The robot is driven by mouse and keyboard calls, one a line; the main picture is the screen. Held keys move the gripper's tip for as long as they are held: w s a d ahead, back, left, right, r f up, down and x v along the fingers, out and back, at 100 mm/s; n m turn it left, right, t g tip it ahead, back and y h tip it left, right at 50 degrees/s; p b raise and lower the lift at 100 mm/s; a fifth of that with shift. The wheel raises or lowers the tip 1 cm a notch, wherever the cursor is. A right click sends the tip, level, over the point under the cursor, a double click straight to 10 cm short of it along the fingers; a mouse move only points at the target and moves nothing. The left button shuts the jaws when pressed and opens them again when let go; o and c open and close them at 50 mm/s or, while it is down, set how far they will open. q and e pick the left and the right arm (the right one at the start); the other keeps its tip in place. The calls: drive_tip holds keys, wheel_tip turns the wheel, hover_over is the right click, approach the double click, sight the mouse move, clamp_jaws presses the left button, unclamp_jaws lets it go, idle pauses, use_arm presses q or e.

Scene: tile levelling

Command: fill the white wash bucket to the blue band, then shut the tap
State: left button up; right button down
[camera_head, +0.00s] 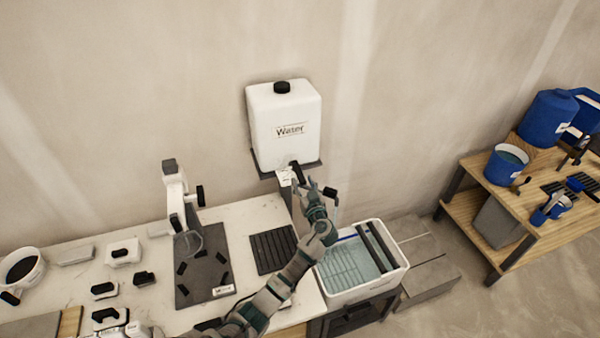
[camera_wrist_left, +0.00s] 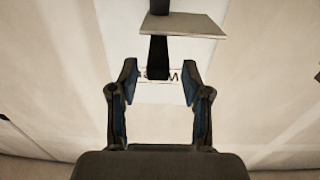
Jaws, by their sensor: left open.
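The white wash bucket (camera_head: 397,277) stands to the right of the worktop with pale blue water, a rack and dark bars inside. A short strip of blue shows at its far left inner wall; the water level against it is unclear. Whether water runs is unclear.
A small white plate (camera_wrist_left: 183,25) sits by the lever. The worktop (camera_head: 229,215) carries a white stand (camera_head: 175,200), a dark mat (camera_head: 205,278) and a black ribbed pad (camera_head: 272,250). A wooden shelf (camera_head: 540,207) with blue buckets stands at the right.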

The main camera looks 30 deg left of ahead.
sight(301, 174)
use_arm(q)
drive_tip(key=x, duration=0.3)
drive_tip(key=shift+w+a, duration=0.35)
drive_tip(key=shift+w+p, duration=0.2)
drive_tip(key=shift+p, duration=0.1)
drive_tip(key=shift+d, duration=0.1)
